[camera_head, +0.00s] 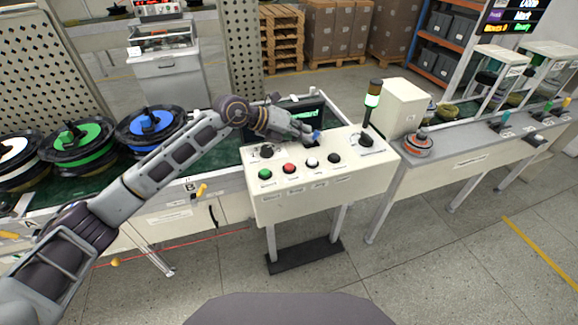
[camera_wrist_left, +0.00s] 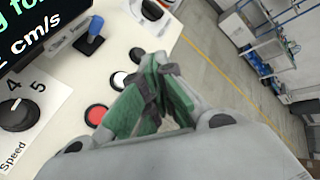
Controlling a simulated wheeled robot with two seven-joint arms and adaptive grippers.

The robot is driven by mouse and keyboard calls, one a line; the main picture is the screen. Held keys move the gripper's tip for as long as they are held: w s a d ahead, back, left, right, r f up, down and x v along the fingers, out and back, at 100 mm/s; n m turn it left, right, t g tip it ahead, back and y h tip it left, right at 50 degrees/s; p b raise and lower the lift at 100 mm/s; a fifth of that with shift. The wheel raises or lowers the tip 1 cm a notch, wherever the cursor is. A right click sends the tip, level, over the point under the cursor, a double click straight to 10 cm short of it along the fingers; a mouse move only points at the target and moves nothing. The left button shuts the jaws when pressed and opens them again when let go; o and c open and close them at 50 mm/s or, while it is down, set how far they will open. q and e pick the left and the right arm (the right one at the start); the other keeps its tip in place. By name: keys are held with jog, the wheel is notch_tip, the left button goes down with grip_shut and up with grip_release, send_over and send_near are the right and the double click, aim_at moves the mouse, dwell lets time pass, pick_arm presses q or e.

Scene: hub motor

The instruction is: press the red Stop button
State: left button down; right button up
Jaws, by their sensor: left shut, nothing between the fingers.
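The red Stop button (camera_head: 289,168) sits in a row on the sloped face of a cream control panel (camera_head: 365,178), between a green and a white button. In the left wrist view the red button (camera_wrist_left: 97,115) lies left of the fingers, uncovered. My left gripper (camera_head: 308,137) reaches in over the panel from the left and is above and behind the button row, apart from the red button. Its green-padded fingers (camera_wrist_left: 158,75) are closed together with nothing in them. My right gripper does not show.
The panel also carries a green button (camera_head: 265,174), a white button (camera_head: 312,162), a black button (camera_head: 334,158), a blue-tipped lever (camera_head: 317,135) close to my gripper, and a speed knob (camera_wrist_left: 17,114). A signal tower (camera_head: 372,100) stands at the panel's right. Cable spools (camera_head: 152,124) lie left.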

pick_arm(q)
jog(key=a+y, duration=0.1)
jog(key=w+a+y, duration=0.1)
jog(key=a, duration=0.1)
jog(key=w+a+f, duration=0.1)
jog(key=shift+w+a+f+y, duration=0.1)
jog(key=shift+w+a+y, duration=0.2)
jog(key=shift+y, duration=0.1)
jog(key=shift+f, duration=0.15)
